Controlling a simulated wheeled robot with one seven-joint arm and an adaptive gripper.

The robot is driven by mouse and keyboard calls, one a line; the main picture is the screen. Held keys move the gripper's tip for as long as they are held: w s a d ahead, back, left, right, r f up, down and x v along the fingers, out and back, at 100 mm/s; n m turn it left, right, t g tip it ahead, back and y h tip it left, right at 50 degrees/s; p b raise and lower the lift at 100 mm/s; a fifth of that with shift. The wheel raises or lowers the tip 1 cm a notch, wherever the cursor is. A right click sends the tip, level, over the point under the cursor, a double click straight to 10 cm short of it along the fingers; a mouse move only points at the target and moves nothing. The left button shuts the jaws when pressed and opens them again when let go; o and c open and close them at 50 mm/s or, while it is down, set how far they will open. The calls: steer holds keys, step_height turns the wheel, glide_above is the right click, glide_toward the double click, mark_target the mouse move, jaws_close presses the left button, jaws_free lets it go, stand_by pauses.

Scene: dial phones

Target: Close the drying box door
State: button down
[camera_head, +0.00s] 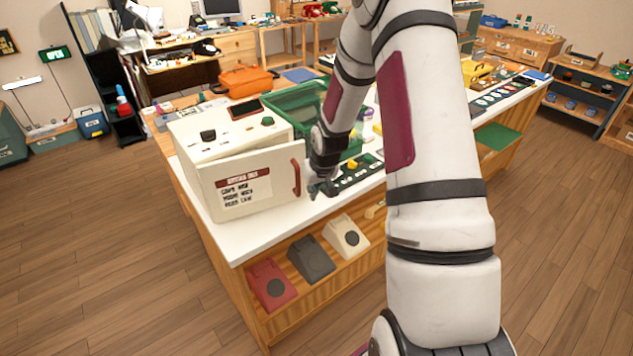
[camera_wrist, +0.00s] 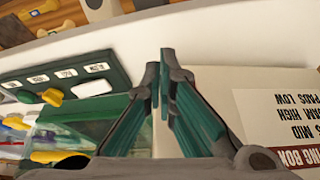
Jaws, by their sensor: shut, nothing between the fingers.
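The cream drying box (camera_head: 225,135) stands on the left end of the white-topped bench. Its door (camera_head: 270,190) carries a label and a dark red handle (camera_head: 296,177) near its right edge. The door stands ajar, with a gap between it and the box at the handle side. My gripper (camera_head: 314,190) is low over the bench, just right of the handle. In the wrist view my gripper (camera_wrist: 162,75) is shut and empty. The labelled door (camera_wrist: 270,110) shows upside down to its right there. I cannot tell whether the gripper touches the door.
A green tray (camera_head: 290,103) sits behind and right of the box. Several phones, one red (camera_head: 272,285), sit on the shelf below. My arm hides the bench's middle.

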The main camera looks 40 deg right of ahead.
steer(key=shift+w+d+r, duration=0.15)
steer(key=shift+w+d, duration=0.05)
steer(key=shift+w, duration=0.7)
steer(key=shift+w+d+r, duration=0.1)
steer(key=shift+w+d, duration=0.05)
steer(key=shift+w, duration=0.75)
steer(key=w+d+n+b, duration=0.1)
steer(key=w+b, duration=0.2)
steer(key=w, duration=0.4)
steer(key=shift+d+n+y, duration=0.2)
steer(key=shift+n+y, duration=0.1)
steer(key=shift+w+r, duration=0.1)
